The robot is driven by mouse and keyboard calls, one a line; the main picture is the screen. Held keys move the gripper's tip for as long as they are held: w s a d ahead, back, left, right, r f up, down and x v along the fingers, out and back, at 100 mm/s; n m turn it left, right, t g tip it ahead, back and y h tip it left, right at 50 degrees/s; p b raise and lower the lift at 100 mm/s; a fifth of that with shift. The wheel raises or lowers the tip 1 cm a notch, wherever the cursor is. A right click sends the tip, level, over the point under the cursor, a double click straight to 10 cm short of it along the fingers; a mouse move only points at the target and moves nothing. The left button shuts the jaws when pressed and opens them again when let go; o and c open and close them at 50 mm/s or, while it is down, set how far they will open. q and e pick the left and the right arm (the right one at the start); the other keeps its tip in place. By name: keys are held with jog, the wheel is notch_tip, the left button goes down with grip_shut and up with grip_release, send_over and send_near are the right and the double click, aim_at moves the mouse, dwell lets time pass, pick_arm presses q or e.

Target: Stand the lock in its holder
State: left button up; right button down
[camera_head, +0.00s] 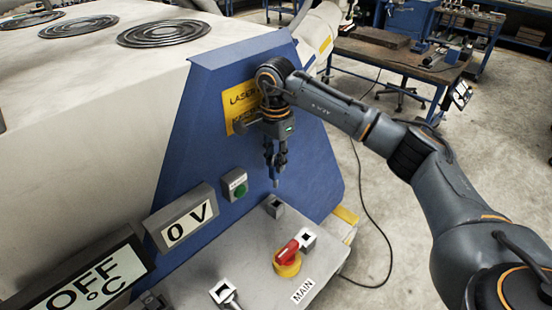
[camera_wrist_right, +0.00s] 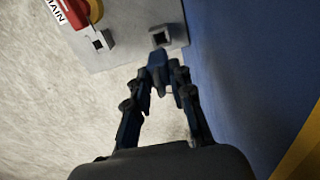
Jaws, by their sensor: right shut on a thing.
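My right gripper (camera_head: 275,160) points down in the head view and is shut on the lock (camera_head: 275,181), a small dark-blue piece between the fingertips. In the right wrist view the lock (camera_wrist_right: 157,58) shows between the fingertips of the right gripper (camera_wrist_right: 160,78). The lock is held in the air, apart from the panel. Just below it in the head view is a small grey square holder (camera_head: 275,206) with a dark opening; it also shows beyond the lock in the right wrist view (camera_wrist_right: 159,36). My left gripper is not in view.
The grey panel (camera_head: 250,245) carries a red and yellow rotary switch (camera_head: 288,258) and other square sockets, one beside the switch (camera_head: 303,239). A blue side wall (camera_head: 215,110) with a green button (camera_head: 240,189) rises behind. A cable lies on the open floor right.

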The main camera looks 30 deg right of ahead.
aim_at(276, 187)
jog(key=shift+f, duration=0.1)
jog(key=shift+d+f+b, duration=0.1)
jog(key=shift+f+b, duration=0.4)
jog(key=shift+f, duration=0.05)
notch_tip(276, 187, down, 3)
jog(key=shift+f+b, duration=0.1)
jog(key=shift+b, duration=1.05)
jog(key=shift+f+b, duration=0.5)
jog(key=shift+f, duration=0.2)
jog(key=shift+b, duration=0.3)
jog(key=shift+f+b, duration=1.8)
jog(key=shift+f, duration=0.7)
jog(key=c, duration=1.1)
grip_release()
jog(key=shift+r, duration=0.1)
